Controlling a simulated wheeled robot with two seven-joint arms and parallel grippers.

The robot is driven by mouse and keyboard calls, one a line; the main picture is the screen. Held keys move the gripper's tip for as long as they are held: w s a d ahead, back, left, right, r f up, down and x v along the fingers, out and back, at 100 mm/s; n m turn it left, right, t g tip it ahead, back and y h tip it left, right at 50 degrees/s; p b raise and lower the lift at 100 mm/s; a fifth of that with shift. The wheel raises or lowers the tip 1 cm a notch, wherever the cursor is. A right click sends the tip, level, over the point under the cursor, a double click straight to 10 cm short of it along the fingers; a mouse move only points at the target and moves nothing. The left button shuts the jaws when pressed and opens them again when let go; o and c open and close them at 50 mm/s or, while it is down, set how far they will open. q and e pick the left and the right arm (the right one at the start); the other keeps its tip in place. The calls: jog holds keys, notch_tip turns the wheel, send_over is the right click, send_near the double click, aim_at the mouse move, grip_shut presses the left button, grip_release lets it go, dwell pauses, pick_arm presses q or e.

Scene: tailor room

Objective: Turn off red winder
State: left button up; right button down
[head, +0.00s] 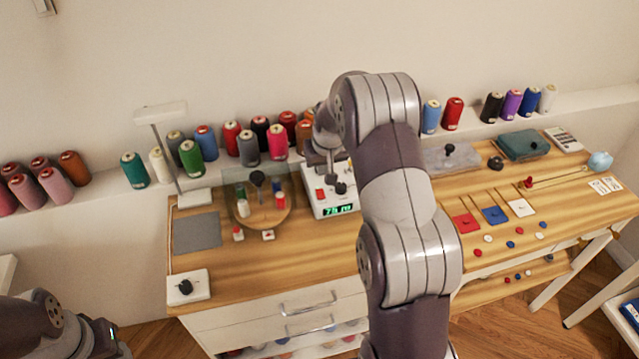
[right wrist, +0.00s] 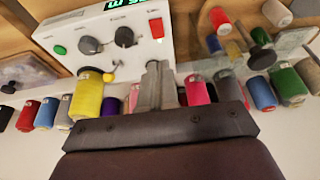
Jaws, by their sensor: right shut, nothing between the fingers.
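A white control box (head: 326,204) with a lit green display, dark knobs and small buttons stands on the table. In the right wrist view the box (right wrist: 100,25) shows upside down, with a red button (right wrist: 157,28), a green button (right wrist: 60,50) and two dark knobs. My right gripper (right wrist: 158,66) is shut and empty, its tips close to the box's edge near the red button; I cannot tell whether they touch. In the head view the right gripper (head: 328,172) is over the back of the box, partly hidden by my arm. My left gripper is out of view.
Thread spools (head: 190,158) line the ledge behind; a yellow spool (right wrist: 88,95) is near the gripper. A lamp (head: 160,115) stands back left.

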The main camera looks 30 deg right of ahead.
aim_at(319, 190)
jog(key=x, duration=0.3)
jog(key=p+x, duration=0.1)
jog(key=x, duration=0.5)
jog(key=shift+s+a+f+p, duration=0.1)
jog(key=shift+s+f+p, duration=0.2)
jog(key=shift+f, duration=0.05)
